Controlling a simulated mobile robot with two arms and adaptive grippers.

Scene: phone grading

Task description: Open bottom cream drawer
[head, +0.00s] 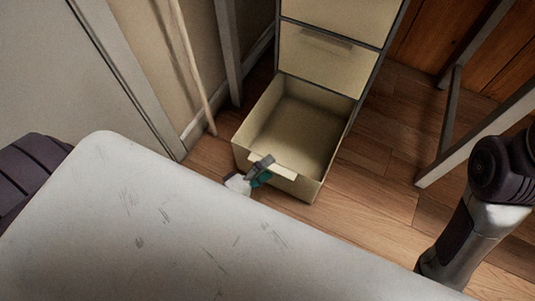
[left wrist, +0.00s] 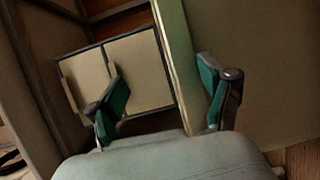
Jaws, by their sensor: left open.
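The bottom cream drawer (head: 301,123) is pulled well out of the cabinet in the head view, and its inside looks empty. A pale handle strip (head: 273,165) runs along the top of its front. My left gripper (head: 262,170) is at this front edge, by the handle. In the left wrist view its two green-padded fingers (left wrist: 166,98) stand wide apart. A pale cream edge (left wrist: 178,75) of the drawer shows between them, closer to the right finger. I cannot tell whether a finger touches it. My right gripper is out of view.
A closed cream drawer (head: 328,58) sits above the open one. A white scuffed tabletop (head: 170,220) fills the lower left, between me and the drawer. Grey metal legs (head: 475,140) stand at right. Wooden floor (head: 385,190) is clear right of the drawer.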

